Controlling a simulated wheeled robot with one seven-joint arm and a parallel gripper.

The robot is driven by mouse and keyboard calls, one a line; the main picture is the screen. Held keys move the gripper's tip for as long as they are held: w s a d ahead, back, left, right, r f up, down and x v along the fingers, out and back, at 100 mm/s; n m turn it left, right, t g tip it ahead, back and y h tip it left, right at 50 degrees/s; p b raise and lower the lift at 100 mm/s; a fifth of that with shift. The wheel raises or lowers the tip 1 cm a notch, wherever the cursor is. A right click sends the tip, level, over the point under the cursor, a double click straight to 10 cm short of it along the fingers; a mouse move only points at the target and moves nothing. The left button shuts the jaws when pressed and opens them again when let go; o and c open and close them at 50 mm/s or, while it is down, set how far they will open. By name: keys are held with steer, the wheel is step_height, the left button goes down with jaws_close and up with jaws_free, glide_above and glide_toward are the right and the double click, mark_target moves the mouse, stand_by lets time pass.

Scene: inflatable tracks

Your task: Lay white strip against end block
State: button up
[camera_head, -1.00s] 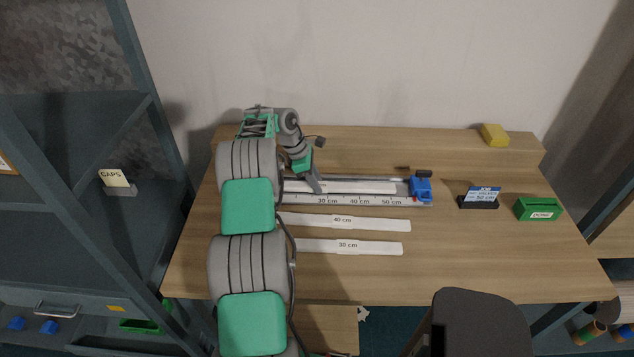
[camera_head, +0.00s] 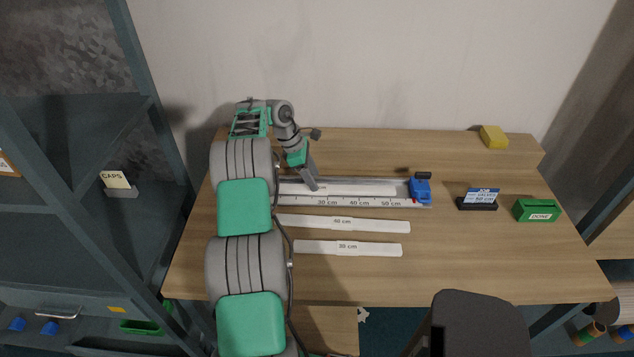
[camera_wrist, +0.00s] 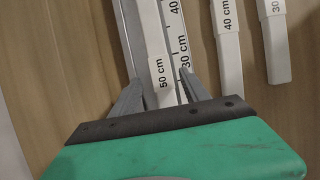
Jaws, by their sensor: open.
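The white strip marked 50 cm (camera_head: 360,190) lies lengthwise in the metal measuring track (camera_head: 385,202). It also shows in the wrist view (camera_wrist: 152,45), running between the fingers. My gripper (camera_head: 314,187) is low over the strip. In the wrist view my gripper (camera_wrist: 160,88) is open, with one finger on each side of the strip; I cannot tell whether either touches it. A blue block (camera_head: 420,188) sits at the track's right end, with a small gap to the strip's right end. The track's left end is hidden behind my arm.
White strips marked 40 cm (camera_head: 345,223) and 30 cm (camera_head: 350,249) lie in front of the track. A job sign (camera_head: 478,199), a green DONE box (camera_head: 537,211) and a yellow block (camera_head: 494,137) stand to the right. The front right of the table (camera_head: 500,260) is clear.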

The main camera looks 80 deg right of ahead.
steer(key=w+a+r+h+p, duration=0.1)
steer(key=w+a+r+p, duration=0.15)
steer(key=w+r, duration=0.4)
steer(key=w+a+r+p, duration=0.1)
steer(key=w+r+p, duration=0.2)
steer(key=w+r, duration=0.35)
steer(key=w+a+r+m+t+h, duration=0.1)
steer(key=w+a+r+t, duration=0.1)
steer(key=w+a+r, duration=0.7)
steer(key=w+a+r+t+h, duration=0.1)
steer(key=w+a+r+t, duration=0.35)
steer(key=a, duration=0.85)
steer(key=w+a+r, duration=0.2)
steer(key=a+r, duration=0.1)
steer(key=a, duration=1.4)
steer(key=s+a+f+t+y, duration=0.1)
steer(key=s+a, duration=0.3)
steer(key=a, duration=0.6)
steer(key=s+a+f+m+t+y, duration=0.1)
steer(key=s+a+f+t+y, duration=0.1)
steer(key=a, duration=0.7)
steer(key=shift+s+a+f+m+y, duration=0.35)
steer(key=shift+s+f+y, duration=0.2)
steer(key=shift+s, duration=0.4)
